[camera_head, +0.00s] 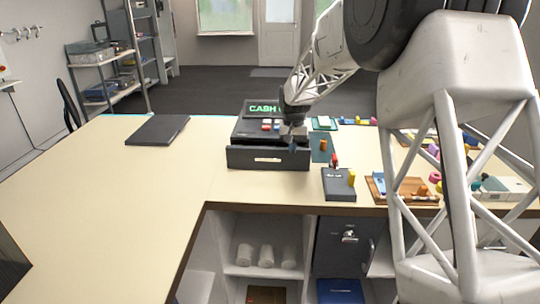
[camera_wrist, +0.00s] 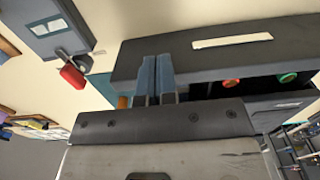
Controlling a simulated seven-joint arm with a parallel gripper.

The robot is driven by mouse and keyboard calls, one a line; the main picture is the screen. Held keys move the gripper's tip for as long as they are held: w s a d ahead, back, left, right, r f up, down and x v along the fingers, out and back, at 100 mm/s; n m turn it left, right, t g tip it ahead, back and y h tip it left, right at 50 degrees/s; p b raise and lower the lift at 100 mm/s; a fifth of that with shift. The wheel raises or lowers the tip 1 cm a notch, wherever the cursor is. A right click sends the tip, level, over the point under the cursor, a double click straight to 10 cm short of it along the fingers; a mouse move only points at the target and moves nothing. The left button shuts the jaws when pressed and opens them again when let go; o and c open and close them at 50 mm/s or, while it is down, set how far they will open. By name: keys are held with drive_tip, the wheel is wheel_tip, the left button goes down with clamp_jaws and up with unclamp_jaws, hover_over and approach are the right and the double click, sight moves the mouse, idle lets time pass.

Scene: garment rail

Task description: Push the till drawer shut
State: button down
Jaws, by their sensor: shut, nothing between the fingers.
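The till (camera_head: 262,127) stands on the counter with a lit green "CASH" display. Its dark drawer (camera_head: 250,158) is pulled out towards the front, with a pale label on its face. In the wrist view the drawer front (camera_wrist: 290,40) runs across the top, and red and green round items show in the open gap behind it. My gripper (camera_head: 292,148) is over the right part of the drawer. Its blue fingers (camera_wrist: 154,76) are closed together and empty, and they overlap the drawer front's edge in the wrist view. I cannot tell whether they touch it.
A dark box (camera_head: 338,186) with red and yellow items stands right of the drawer. A wooden tray (camera_head: 378,197) of small things lies further right. A flat dark slab (camera_head: 158,130) lies at left. The counter (camera_head: 130,195) in front and to the left is clear.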

drive_tip(key=w, duration=0.6)
idle(0.8)
drive_tip(key=shift+r, duration=0.15)
drive_tip(key=shift+s+r, duration=0.25)
drive_tip(key=shift+r, duration=1.05)
drive_tip(key=shift+s+r, duration=0.2)
drive_tip(key=shift+r, duration=1.05)
drive_tip(key=shift+s+r, duration=0.25)
drive_tip(key=shift+r, duration=1.05)
drive_tip(key=shift+s, duration=0.1)
